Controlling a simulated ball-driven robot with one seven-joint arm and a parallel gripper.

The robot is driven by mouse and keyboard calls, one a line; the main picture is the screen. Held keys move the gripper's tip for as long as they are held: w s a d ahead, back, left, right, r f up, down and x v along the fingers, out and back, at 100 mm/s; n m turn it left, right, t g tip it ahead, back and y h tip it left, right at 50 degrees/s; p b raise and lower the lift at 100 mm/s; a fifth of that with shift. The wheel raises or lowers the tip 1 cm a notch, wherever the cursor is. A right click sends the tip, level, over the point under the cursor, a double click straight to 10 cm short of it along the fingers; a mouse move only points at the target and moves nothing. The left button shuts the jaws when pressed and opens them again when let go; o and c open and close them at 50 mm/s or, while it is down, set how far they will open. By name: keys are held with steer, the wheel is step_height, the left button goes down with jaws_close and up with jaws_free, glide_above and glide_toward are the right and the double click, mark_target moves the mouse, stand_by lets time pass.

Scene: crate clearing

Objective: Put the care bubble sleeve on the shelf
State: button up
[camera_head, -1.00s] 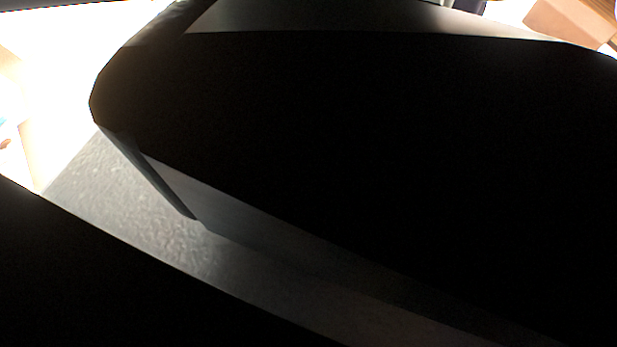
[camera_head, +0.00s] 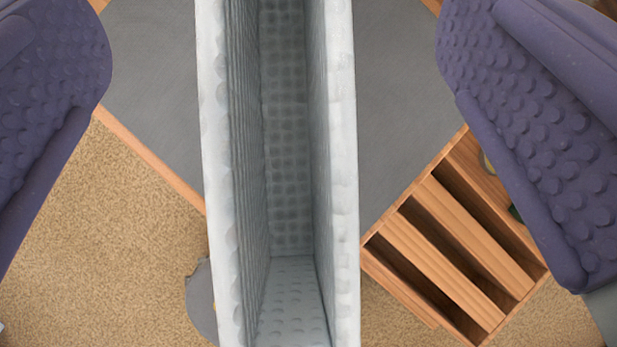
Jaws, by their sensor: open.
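The care bubble sleeve (camera_head: 344,150) is a pale grey-white, open-mouthed sleeve with a bubbled surface. It stands tall in the middle of the view, its hollow inside facing me and its top cut off by the frame. My gripper (camera_head: 285,130) is open, with one purple, knobbed finger at the left edge and the other at the right. The sleeve lies between the two fingers in the picture, with a gap on each side. I cannot tell how far in front of the fingers it is. No shelf can be made out for certain.
A grey panel with a wooden edge (camera_head: 410,70) lies behind the sleeve. A slatted wooden crate (camera_head: 462,250) is at the lower right, with small items partly hidden by my right finger. A grey object (camera_head: 201,300) shows beside the sleeve, over tan carpet (camera_head: 110,250).

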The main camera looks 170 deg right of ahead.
steer(key=b+x, duration=0.4)
steer(key=x, duration=0.3)
steer(key=shift+a+f, duration=0.2)
steer(key=shift+f, duration=0.45)
steer(key=c, duration=1.6)
steer(key=shift+o, duration=0.2)
